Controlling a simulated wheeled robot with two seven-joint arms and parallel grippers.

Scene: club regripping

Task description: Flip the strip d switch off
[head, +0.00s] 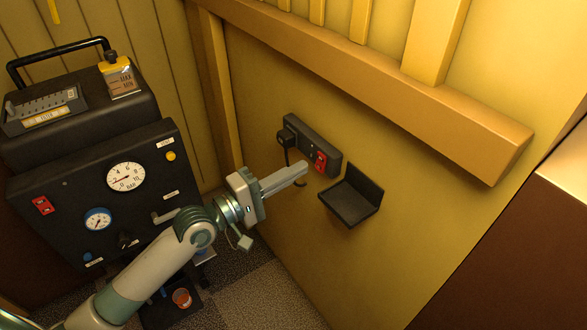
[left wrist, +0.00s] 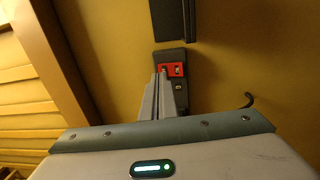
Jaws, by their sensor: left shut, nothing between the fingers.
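The black power strip (head: 328,146) is fixed to the yellow wall, with a plug and cord (head: 286,139) at its upper left end. Its red switch (head: 320,162) sits near the lower right end. In the left wrist view the red switch (left wrist: 173,70) shows just beyond my fingertips, and the strip's lower part is partly hidden behind them. My left gripper (head: 305,168) is shut and empty, its tips close to the switch. I cannot tell whether they touch it, or which way the switch is set. My right gripper is not in view.
A small black shelf (head: 349,202) juts from the wall right of the strip. A black machine (head: 110,190) with gauges stands at the left. A wooden rail (head: 380,75) runs above the strip. A dark hook (left wrist: 246,101) shows in the left wrist view.

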